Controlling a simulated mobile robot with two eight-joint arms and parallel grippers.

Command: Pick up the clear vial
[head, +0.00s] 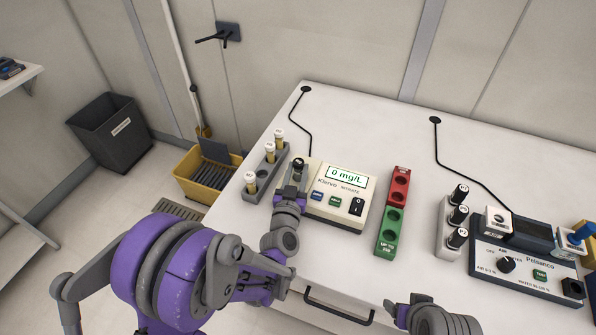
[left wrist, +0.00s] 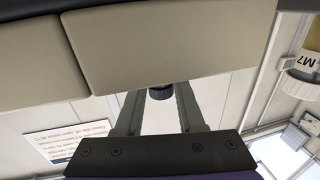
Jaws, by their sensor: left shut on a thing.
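The Klervo nitrate meter (head: 340,209) stands on the white bench and reads 0 mg/L. My left gripper (head: 297,174) is at the meter's left end, shut on a vial with a black cap (head: 298,162). In the left wrist view the dark cap (left wrist: 161,92) shows between the fingertips of my left gripper (left wrist: 160,104), close to a beige housing. The vial's body is mostly hidden, so I cannot tell whether it is clear or how far it sits in the meter. Part of my right gripper (head: 425,314) shows at the bottom edge; its fingers are unclear.
A grey rack (head: 263,176) with several white-capped vials stands close left of the meter. A red and green holder (head: 391,222) lies to the right. Farther right are black-capped vials in a pale rack (head: 450,229) and a Pelsanco meter (head: 525,258). Bench between them is clear.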

